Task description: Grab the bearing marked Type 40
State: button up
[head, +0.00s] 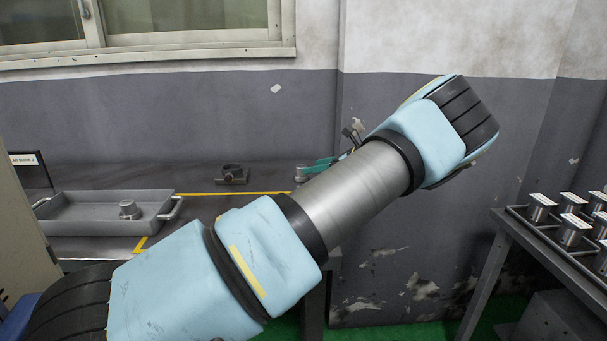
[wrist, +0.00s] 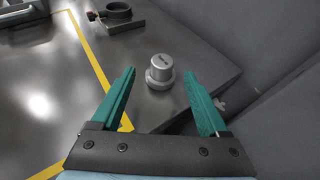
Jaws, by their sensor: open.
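A silver, stepped cylindrical bearing (wrist: 160,68) stands upright on the metal table in the wrist view, with a dark mark on its top too small to read. It also shows in the head view (head: 300,174). My gripper (wrist: 158,74) is open, its two green fingers apart, with the bearing ahead between the fingertip directions; nothing is held. In the head view my gripper (head: 325,163) is partly hidden behind my arm. Another bearing (head: 127,208) stands in a grey tray (head: 75,222) at the left. I cannot read Type 40 on any of them.
A dark clamp fixture (head: 232,175) sits at the back of the table; it also shows in the wrist view (wrist: 115,16). A yellow line (wrist: 95,60) crosses the tabletop. Several labelled cylinders stand in a rack (head: 545,236) at the right. A wall borders the table.

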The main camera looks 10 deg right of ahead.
jog(key=shift+d+f+p+x, duration=0.15)
jog(key=shift+p+x, duration=0.4)
jog(key=shift+x, duration=1.15)
jog(key=shift+d+f+p+x, duration=0.15)
jog(key=shift+p+x, duration=0.35)
jog(key=shift+x, duration=1.25)
jog(key=shift+a, duration=0.1)
jog(key=shift+c, duration=0.4)
grip_shut()
